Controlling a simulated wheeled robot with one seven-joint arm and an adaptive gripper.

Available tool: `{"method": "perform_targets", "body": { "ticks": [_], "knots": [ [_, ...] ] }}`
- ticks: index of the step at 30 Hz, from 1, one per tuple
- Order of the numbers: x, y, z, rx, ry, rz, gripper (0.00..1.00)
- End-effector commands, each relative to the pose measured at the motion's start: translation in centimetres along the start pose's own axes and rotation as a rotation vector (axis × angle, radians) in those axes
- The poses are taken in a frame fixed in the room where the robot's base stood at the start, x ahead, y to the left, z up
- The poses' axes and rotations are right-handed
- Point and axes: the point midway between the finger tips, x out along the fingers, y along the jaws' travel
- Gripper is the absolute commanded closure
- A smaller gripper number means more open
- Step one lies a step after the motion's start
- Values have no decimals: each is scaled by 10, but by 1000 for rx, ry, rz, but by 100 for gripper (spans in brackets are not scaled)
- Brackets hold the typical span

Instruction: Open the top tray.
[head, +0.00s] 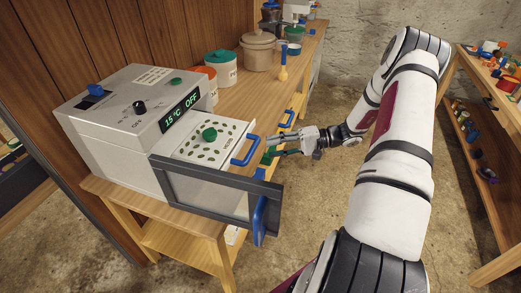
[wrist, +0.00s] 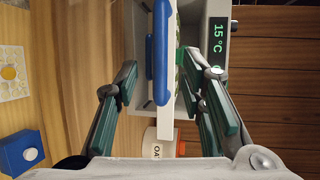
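A pale grey machine (head: 110,125) on the bench shows "15 °C OFF". The tray's blue handle (head: 245,150) faces my gripper (head: 270,146). A dark-framed glass door (head: 205,190) with its own blue handle (head: 260,221) stands open on the near side. In the wrist view my gripper (wrist: 160,75) is open, its green-padded fingers on either side of the tray's blue handle (wrist: 162,50), with visible gaps. Whether the handle lies fully between the fingertips in depth I cannot tell.
Jars with orange and green lids (head: 220,68) and a beige pot (head: 258,50) stand farther back on the wooden bench (head: 180,198). A white jar with a label (wrist: 163,148) shows below the handle in the wrist view. Floor is clear right of the bench; a loaded shelf stands far right.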

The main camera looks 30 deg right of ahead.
Motion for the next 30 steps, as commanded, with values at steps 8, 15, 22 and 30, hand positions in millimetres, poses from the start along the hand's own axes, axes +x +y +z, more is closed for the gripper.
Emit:
{"method": "perform_targets", "body": {
  "ticks": [8, 15, 22, 30],
  "knots": [
    [-34, 0, 0, 0, 0, 2, 64],
    [-38, 0, 0, 1, 0, 1, 64],
    [-38, 0, 0, 0, 0, 1, 64],
    [-35, -5, 1, -2, -13, 15, 64]
  ]
}}
